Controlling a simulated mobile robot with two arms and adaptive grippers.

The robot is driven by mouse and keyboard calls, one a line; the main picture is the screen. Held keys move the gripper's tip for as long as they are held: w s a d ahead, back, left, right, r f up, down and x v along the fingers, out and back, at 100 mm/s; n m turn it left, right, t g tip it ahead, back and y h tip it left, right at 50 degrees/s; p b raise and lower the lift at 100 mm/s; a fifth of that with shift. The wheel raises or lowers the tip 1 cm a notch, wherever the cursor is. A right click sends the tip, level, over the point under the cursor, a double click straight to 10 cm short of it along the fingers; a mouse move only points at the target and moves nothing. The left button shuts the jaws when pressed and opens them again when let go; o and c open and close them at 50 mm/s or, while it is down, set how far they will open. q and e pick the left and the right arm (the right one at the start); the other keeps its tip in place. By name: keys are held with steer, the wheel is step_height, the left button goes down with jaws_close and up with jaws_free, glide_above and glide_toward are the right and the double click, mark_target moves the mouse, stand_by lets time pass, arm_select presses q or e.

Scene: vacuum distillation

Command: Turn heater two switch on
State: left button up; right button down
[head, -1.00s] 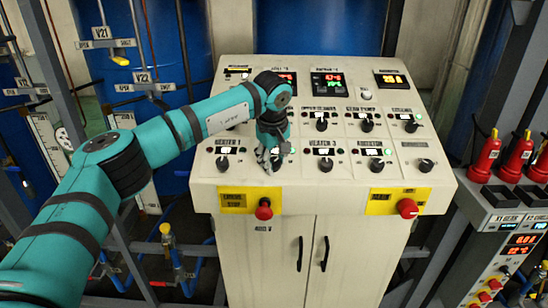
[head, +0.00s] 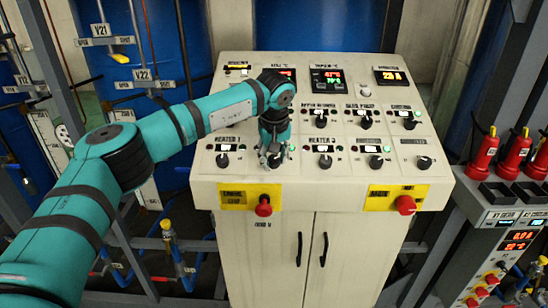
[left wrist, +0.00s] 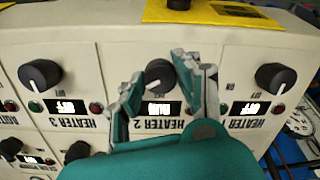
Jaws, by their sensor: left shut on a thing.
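The heater 2 switch (left wrist: 160,74) is a black knob with a white pointer line on the sloped control panel (head: 205,180). In the left wrist view, which looks at the panel upside down, its small display (left wrist: 158,109) appears to read RUN, while the heater 3 display (left wrist: 66,106) reads OFF. My left gripper (head: 272,160) is at this knob, with one finger on each side, shut on it; the gripper also shows in the left wrist view (left wrist: 168,84). In the head view the gripper mostly hides the knob. My right gripper is not in view.
The heater 1 knob (head: 223,160) and heater 3 knob (head: 325,161) flank the gripper closely. Below are a red emergency stop button (head: 263,206) and a second red button (head: 405,205) on yellow plates. A separate console (head: 503,222) stands at the right.

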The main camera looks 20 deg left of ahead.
arm_select(q)
steer(key=o, duration=1.1)
steer(key=shift+o, duration=0.2)
steer(key=v, duration=1.2)
steer(key=shift+d, duration=0.1)
